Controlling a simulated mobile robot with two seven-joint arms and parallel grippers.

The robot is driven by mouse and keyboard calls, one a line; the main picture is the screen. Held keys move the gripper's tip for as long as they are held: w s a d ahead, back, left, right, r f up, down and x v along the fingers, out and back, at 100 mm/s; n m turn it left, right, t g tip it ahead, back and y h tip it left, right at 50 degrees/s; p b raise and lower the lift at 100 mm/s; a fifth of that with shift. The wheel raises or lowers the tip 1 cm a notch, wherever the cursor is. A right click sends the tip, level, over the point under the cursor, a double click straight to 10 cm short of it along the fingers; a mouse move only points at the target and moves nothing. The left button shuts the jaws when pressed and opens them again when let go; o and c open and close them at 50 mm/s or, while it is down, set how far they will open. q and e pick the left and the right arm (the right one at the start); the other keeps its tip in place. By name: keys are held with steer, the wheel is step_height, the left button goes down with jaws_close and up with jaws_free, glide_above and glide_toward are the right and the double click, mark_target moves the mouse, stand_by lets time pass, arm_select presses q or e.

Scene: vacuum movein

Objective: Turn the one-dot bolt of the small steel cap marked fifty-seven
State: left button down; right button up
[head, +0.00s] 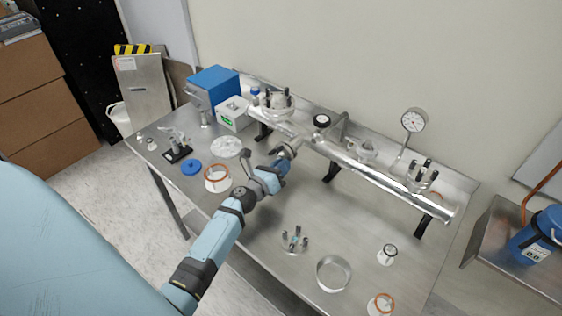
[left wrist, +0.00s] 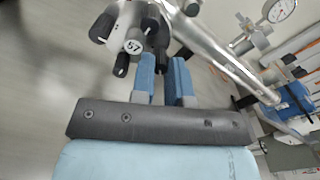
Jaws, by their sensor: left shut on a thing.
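The small steel cap marked 57 (left wrist: 134,46) shows at the top of the left wrist view, with several dark, rod-like bolts around it. In the head view the steel fitting (head: 283,153) at the near branch of the pipe is partly covered by my gripper. My left gripper (head: 279,168) is at this branch. In the left wrist view its blue fingers (left wrist: 162,66) are shut on a dark bolt (left wrist: 161,58) beside the numbered face. I cannot make out the bolt's dots. My right gripper is in neither view.
The long steel pipe (head: 375,178) runs along the back of the metal table (head: 330,237), with a dial gauge (head: 413,121) above it. Loose rings, caps and a clamp-like part (head: 294,239) lie at the front. A blue box (head: 213,88) stands at back left.

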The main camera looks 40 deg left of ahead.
arm_select(q)
steer(key=n+p, duration=0.6)
steer(key=n, duration=0.2)
steer(key=shift+r+n, duration=0.15)
steer(key=shift+n, duration=0.15)
steer(key=shift+p, duration=0.3)
steer(key=c, duration=1.4)
jaws_free()
steer(key=s+b, duration=0.1)
steer(key=s, duration=0.6)
steer(key=shift+s+a, duration=0.2)
steer(key=shift+a, duration=0.05)
